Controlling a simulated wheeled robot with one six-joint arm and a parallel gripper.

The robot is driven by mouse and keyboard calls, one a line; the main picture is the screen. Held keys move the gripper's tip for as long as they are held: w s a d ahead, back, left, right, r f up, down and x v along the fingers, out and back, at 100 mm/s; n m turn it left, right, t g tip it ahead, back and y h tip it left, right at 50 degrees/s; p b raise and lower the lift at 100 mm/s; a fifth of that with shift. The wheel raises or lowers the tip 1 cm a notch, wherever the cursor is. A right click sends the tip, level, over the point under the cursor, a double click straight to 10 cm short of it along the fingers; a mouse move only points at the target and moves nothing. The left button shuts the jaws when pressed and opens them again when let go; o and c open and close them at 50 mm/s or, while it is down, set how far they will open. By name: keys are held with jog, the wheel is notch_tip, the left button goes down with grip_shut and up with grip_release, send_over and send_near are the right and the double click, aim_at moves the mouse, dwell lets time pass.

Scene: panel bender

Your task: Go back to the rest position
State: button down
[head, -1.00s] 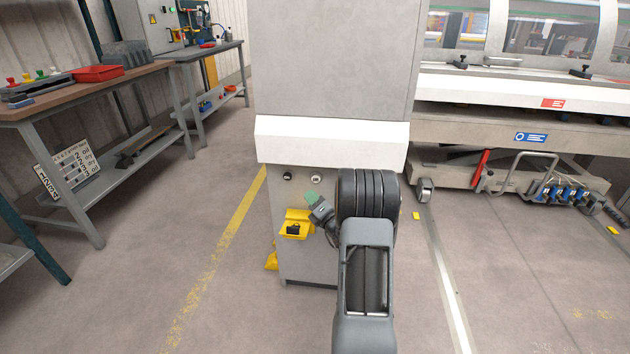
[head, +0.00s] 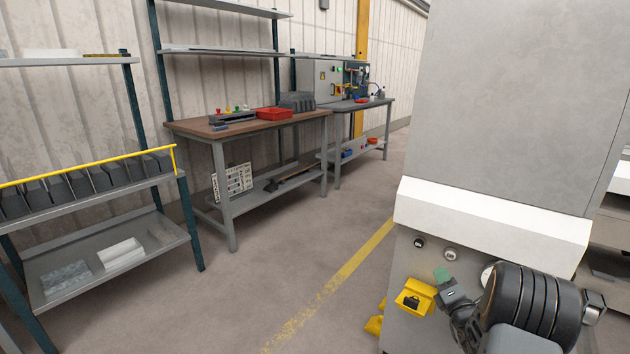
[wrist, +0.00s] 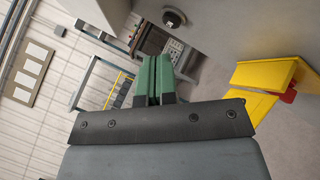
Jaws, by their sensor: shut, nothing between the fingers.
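My gripper shows in the wrist view (wrist: 154,80) as two green fingers pressed together with nothing between them. In the head view my gripper (head: 443,275) is at the lower right, in front of the grey machine cabinet (head: 500,130). A yellow holder (head: 415,297) on the cabinet front, with a black item in it, is just left of my gripper; it also shows at the right of the wrist view (wrist: 262,75). My gripper looks apart from it.
A workbench (head: 240,125) with a red tray (head: 275,113) stands at the back left. A shelf rack (head: 120,245) with dark bins stands at the far left. A yellow floor line (head: 340,275) runs beside the cabinet. The floor between is clear.

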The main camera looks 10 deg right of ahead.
jog(key=s+a+n+g+y+p, duration=0.2)
jog(key=s+a+n+g+y, duration=0.3)
jog(key=a+n, duration=0.5)
jog(key=s+a+n+g+y+p, duration=0.25)
jog(key=a+n+g+y, duration=0.35)
jog(key=n, duration=0.5)
jog(key=s+a+r+n+g+h+p, duration=0.5)
jog(key=s+a+r+n+g+p, duration=0.25)
jog(key=s+n, duration=0.4)
jog(key=s+a+r+n+t+h+p, duration=0.1)
jog(key=s+r+n+h+p, duration=0.1)
jog(key=r+n+p, duration=0.5)
jog(key=s+a+r+n+h+p, duration=0.1)
jog(key=r+n+h+p, duration=0.3)
jog(key=r, duration=1.2)
jog(key=s+n+p, duration=0.1)
jog(key=n+p, duration=0.2)
jog(key=shift+s+a+r+t, duration=0.15)
jog(key=shift+s+r+t, duration=0.15)
jog(key=shift+r+t, duration=0.1)
